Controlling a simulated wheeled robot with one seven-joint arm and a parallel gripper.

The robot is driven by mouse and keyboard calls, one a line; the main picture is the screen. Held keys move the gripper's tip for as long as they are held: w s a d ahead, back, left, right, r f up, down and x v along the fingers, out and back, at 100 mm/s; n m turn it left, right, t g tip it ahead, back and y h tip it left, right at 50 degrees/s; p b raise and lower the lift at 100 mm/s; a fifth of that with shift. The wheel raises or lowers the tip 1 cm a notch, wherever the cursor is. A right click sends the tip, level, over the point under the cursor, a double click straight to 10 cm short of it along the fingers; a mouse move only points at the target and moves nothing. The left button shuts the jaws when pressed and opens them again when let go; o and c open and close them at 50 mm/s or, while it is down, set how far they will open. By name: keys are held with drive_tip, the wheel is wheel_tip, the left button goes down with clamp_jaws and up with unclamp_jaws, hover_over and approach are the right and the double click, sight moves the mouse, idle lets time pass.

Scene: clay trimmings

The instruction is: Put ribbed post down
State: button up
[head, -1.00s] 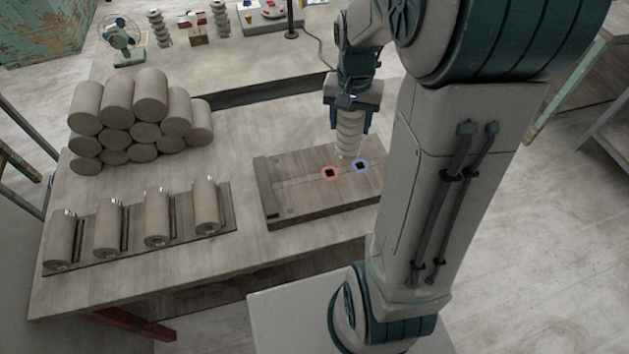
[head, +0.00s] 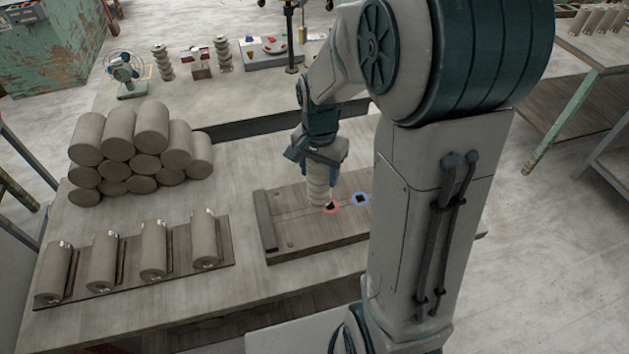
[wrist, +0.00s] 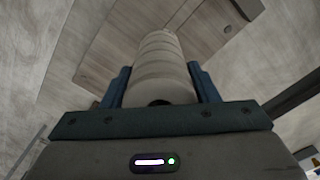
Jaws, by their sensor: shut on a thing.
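My gripper (head: 320,168) is shut on the ribbed post (head: 318,190), a pale clay cylinder with ridges. In the head view the post hangs roughly upright over the wooden board (head: 285,247), just left of the red-ringed square hole (head: 331,206). The blue-ringed square hole (head: 360,199) lies to the right of the red one. In the wrist view the post (wrist: 162,62) sits between the two blue fingers (wrist: 160,85), its far end over the board. I cannot tell whether its lower end touches the board.
Left of the board, several clay cylinders (head: 152,250) lie on a dark rack, and a pile of clay rolls (head: 150,128) stands behind it. The table behind holds a green fan (head: 122,70) and two ribbed posts (head: 162,62). Bare tabletop (head: 235,180) separates pile and board.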

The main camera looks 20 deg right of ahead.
sight(315, 184)
drive_tip(key=shift+w+a+f, duration=0.3)
drive_tip(key=shift+a, duration=0.1)
drive_tip(key=shift+f, duration=1.95)
drive_tip(key=shift+f, duration=0.25)
drive_tip(key=o, duration=1.4)
drive_tip(key=shift+r, duration=0.15)
